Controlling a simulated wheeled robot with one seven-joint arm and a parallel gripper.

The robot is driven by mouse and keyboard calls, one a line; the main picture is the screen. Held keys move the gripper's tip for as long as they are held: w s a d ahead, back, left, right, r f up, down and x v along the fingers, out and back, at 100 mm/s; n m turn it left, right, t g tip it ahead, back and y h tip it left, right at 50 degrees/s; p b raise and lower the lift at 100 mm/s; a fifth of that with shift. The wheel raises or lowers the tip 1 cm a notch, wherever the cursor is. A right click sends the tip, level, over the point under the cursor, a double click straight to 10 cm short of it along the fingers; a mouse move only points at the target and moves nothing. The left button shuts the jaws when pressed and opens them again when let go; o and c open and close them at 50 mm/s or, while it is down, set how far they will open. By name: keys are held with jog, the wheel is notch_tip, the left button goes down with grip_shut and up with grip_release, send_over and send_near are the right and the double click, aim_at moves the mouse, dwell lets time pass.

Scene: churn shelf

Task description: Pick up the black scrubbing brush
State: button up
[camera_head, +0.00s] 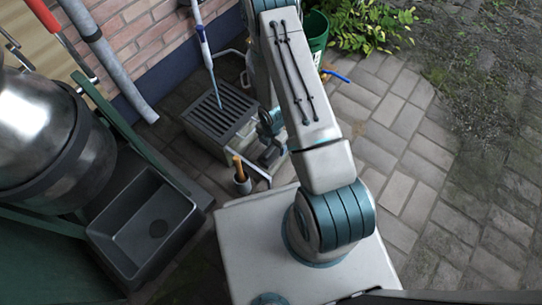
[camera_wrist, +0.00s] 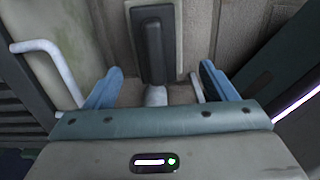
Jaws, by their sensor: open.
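In the wrist view a black elongated block (camera_wrist: 153,45) with a paler grey-beige part around it lies just beyond my fingertips; it looks like the scrubbing brush, but I cannot be sure. My gripper (camera_wrist: 160,76) has its two blue fingers spread wide, one to each side of the block's near end. Nothing is held between them. A short whitish piece (camera_wrist: 156,96) shows between the fingers, closer to my palm. In the head view my arm hides most of the area around the gripper, and I cannot make out the brush there.
A grated drain box (camera_head: 222,116) with a blue-and-white handle (camera_head: 205,50) stands left of my arm. A wooden-handled tool (camera_head: 239,168) stands nearby. A black sink (camera_head: 145,220) and metal churn (camera_head: 50,140) are left. A white bent rail (camera_wrist: 45,60) runs beside the left finger.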

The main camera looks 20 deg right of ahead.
aim_at(271, 149)
jog(key=shift+w+f+b, duration=0.15)
jog(key=shift+f+b, duration=0.9)
jog(key=shift+f, duration=0.9)
jog(key=shift+w+f+b, duration=0.15)
jog(key=shift+f+b, duration=0.9)
jog(key=shift+f, duration=0.9)
jog(key=shift+r, duration=0.1)
jog(key=c, duration=1.1)
